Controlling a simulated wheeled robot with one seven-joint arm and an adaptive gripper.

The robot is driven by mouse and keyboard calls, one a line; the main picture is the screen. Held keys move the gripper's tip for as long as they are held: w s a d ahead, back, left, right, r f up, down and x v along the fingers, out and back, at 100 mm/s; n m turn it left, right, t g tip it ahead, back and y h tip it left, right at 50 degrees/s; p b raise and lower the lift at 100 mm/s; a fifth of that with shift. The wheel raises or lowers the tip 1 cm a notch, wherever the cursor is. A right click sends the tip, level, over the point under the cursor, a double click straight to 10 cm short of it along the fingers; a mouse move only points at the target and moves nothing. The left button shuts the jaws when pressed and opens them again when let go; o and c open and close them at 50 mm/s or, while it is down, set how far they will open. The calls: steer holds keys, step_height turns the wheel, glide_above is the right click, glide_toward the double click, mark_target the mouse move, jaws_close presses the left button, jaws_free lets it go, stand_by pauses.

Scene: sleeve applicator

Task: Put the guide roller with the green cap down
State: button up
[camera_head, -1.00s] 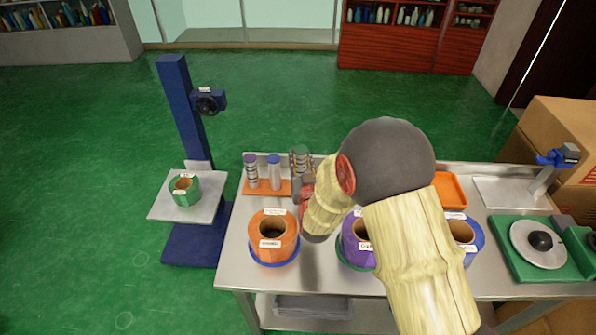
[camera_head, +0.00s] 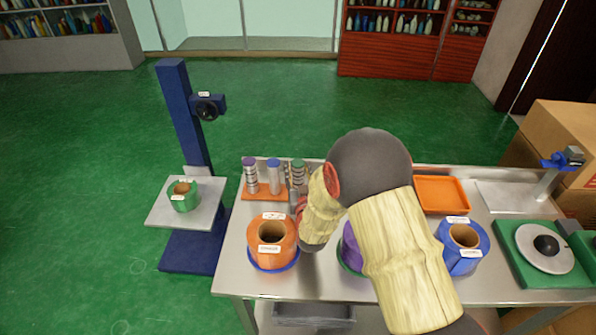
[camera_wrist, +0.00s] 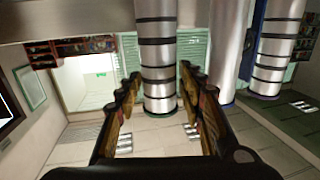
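The green-capped guide roller (camera_head: 298,175) stands upright at the right end of the orange rack (camera_head: 247,193), in line with the blue-capped roller (camera_head: 274,178) and the purple-capped roller (camera_head: 251,178). In the wrist view, the banded silver roller (camera_wrist: 158,60) stands between the two fingers of my gripper (camera_wrist: 160,95), with a narrow gap on each side. The fingers look open and clear of it. In the head view, my gripper (camera_head: 294,196) is at the front of the green-capped roller, partly hidden by my arm. The roller's foot is hidden there.
An orange tape roll (camera_head: 272,238) stands in front of the rack. A purple roll (camera_head: 351,250) is partly behind my arm, and a blue roll (camera_head: 463,238) stands to the right. An empty orange tray (camera_head: 441,195) lies at the back of the metal table.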

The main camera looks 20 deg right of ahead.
steer(key=shift+o, duration=0.7)
steer(key=shift+s, duration=0.1)
steer(key=s+a+p, duration=0.1)
steer(key=s+p, duration=0.2)
steer(key=s, duration=0.8)
steer(key=s+a+r+g+y, duration=0.1)
steer(key=s+r+g, duration=0.2)
steer(key=r, duration=0.4)
steer(key=s+a+r+g+y, duration=0.1)
steer(key=s+r+g+y, duration=0.15)
steer(key=r, duration=0.35)
steer(key=s+d+r+g, duration=0.1)
steer(key=s+r+g, duration=0.2)
steer(key=s, duration=0.9)
steer(key=s+d+r+n+g+h, duration=0.1)
steer(key=s+d+r+g, duration=0.1)
steer(key=s, duration=1)
steer(key=shift+r+g, duration=0.55)
steer(key=shift+r, duration=0.05)
steer(key=shift+s, duration=0.1)
